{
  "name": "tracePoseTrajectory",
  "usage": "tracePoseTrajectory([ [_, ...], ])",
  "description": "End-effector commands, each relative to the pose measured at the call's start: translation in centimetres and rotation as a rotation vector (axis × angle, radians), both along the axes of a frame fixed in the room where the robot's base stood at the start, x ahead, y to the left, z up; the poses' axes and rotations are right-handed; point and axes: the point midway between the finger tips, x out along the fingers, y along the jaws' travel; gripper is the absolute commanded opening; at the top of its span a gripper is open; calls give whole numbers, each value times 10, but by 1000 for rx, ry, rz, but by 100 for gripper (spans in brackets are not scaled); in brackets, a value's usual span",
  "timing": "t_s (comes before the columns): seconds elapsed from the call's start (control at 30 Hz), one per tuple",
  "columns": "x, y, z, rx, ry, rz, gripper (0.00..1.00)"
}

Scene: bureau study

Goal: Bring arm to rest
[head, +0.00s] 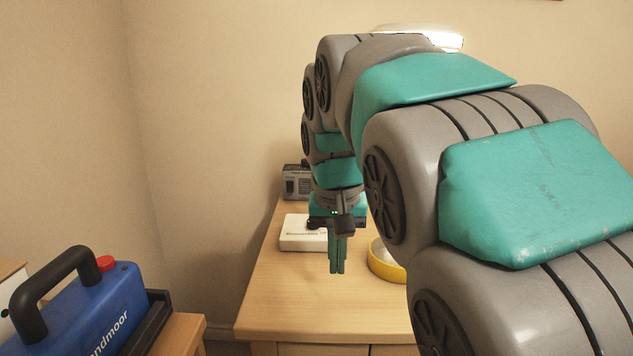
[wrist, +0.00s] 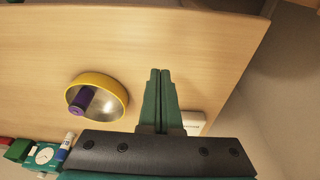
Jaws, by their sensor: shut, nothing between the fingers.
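My gripper (head: 337,268) points down above the wooden desk (head: 285,300), between a white box and a yellow bowl. In the wrist view its two green fingers (wrist: 160,75) lie side by side, shut, with nothing between them. My arm reaches out from the right of the head view and bends down over the desk. It hides much of the desk's right side in that view.
The yellow bowl (wrist: 122,92) holds a purple cylinder (wrist: 82,99). The white box (head: 300,233) and a grey radio-like box (head: 296,182) are on the desk. A green clock (wrist: 44,154) shows in the wrist view. A blue case (head: 95,312) stands at left.

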Motion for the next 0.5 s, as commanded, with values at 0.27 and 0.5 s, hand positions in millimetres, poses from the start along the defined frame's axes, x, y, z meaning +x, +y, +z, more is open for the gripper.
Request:
tracePoseTrajectory([
  [0.27, -58, -52, -46, -2, 87, -24, 0],
  [0.5, -133, -91, -103, 5, 183, -16, 0],
])
